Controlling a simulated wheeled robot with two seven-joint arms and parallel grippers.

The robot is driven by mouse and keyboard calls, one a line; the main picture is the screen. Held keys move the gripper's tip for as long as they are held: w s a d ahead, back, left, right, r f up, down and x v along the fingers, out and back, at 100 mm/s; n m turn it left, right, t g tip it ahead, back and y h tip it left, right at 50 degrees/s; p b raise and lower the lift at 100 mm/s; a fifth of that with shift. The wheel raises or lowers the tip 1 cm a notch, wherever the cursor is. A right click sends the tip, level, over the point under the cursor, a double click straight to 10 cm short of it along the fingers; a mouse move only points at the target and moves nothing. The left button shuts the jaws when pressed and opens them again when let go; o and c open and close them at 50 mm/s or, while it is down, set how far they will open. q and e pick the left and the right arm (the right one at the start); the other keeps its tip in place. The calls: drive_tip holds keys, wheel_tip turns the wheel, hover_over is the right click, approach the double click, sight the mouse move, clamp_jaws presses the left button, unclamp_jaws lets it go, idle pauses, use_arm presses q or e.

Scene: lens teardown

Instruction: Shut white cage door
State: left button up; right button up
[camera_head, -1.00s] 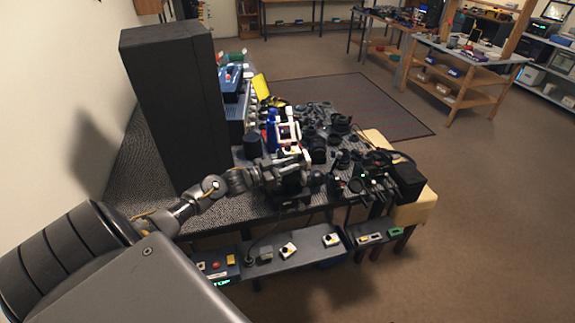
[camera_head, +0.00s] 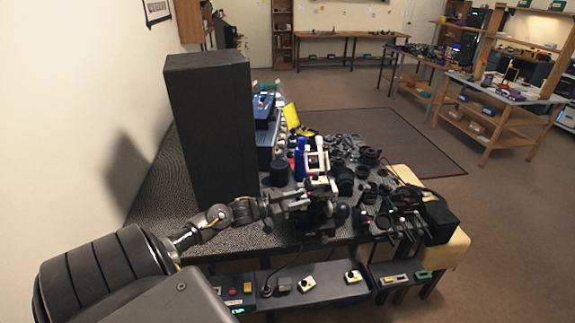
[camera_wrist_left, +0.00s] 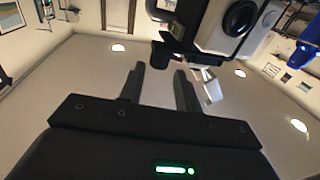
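The white cage (camera_head: 316,161) stands on the dark table, and its pale square frame shows in the head view. In the left wrist view a white housing with a round dark lens (camera_wrist_left: 237,18) is at the top right. A small white flap (camera_wrist_left: 208,86) hangs below it, just right of the right finger; I cannot tell whether it is the cage door. My left gripper (camera_wrist_left: 160,84) is open, with nothing visible between its fingers. In the head view my left gripper (camera_head: 298,201) is just in front of the cage, partly lost among dark parts. My right gripper does not show.
A tall black box (camera_head: 212,130) stands at the left of the table, beside my left arm. Many dark lens parts (camera_head: 352,150) crowd the table right of the cage. A lower shelf (camera_head: 318,289) with switches runs along the front. Open floor lies to the right.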

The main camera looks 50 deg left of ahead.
use_arm(q)
drive_tip(key=shift+b+v, duration=0.5)
drive_tip(key=shift+v, duration=2.1)
